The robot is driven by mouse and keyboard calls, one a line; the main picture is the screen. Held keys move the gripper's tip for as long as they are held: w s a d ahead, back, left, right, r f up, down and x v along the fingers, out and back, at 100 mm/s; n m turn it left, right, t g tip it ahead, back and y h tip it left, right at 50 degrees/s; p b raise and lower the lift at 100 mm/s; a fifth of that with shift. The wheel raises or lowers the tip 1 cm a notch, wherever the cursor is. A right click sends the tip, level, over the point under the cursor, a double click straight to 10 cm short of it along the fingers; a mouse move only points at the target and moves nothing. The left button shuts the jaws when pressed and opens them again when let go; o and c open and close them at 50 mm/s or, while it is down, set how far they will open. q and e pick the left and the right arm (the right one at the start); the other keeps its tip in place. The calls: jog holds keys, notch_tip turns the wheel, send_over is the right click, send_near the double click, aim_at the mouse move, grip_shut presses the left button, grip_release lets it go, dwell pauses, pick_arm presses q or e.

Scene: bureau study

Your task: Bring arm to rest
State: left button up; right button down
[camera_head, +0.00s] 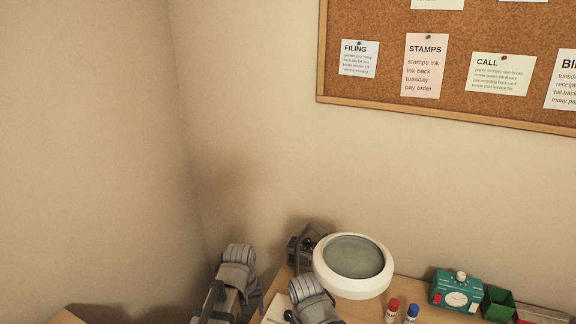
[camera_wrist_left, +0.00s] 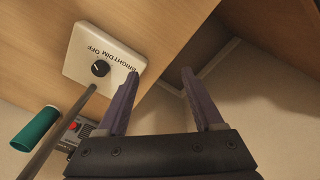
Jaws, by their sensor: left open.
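My left gripper (camera_wrist_left: 160,72) shows in the left wrist view with its two grey-purple fingers apart and nothing between them. A white control box (camera_wrist_left: 88,50) with a black dial and the words BRIGHT, DIM and OFF is beside the left fingertip in that picture; whether they touch I cannot tell. In the head view, grey parts of my arms stand at the bottom, left of and in front of the round magnifier lamp (camera_head: 352,262). The fingers are not clear there. My right gripper cannot be made out in either view.
The wooden desk (camera_wrist_left: 165,25) ends at a diagonal edge by my left fingers. A red marker (camera_head: 392,311), a blue marker (camera_head: 411,314), a green device (camera_head: 456,290) and a green bin (camera_head: 497,303) stand right of the lamp. A corkboard (camera_head: 450,75) hangs behind.

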pick_arm(q)
jog(key=s+a+m, duration=0.4)
jog(key=s+a, duration=0.1)
jog(key=a, duration=0.1)
jog(key=s+d+m, duration=0.1)
jog(key=s+d, duration=0.1)
jog(key=d, duration=0.3)
jog(key=s+d+m+y, duration=0.1)
jog(key=s+d+m, duration=0.1)
jog(key=d, duration=0.4)
jog(key=shift+s+g, duration=0.4)
jog(key=shift+s, duration=0.35)
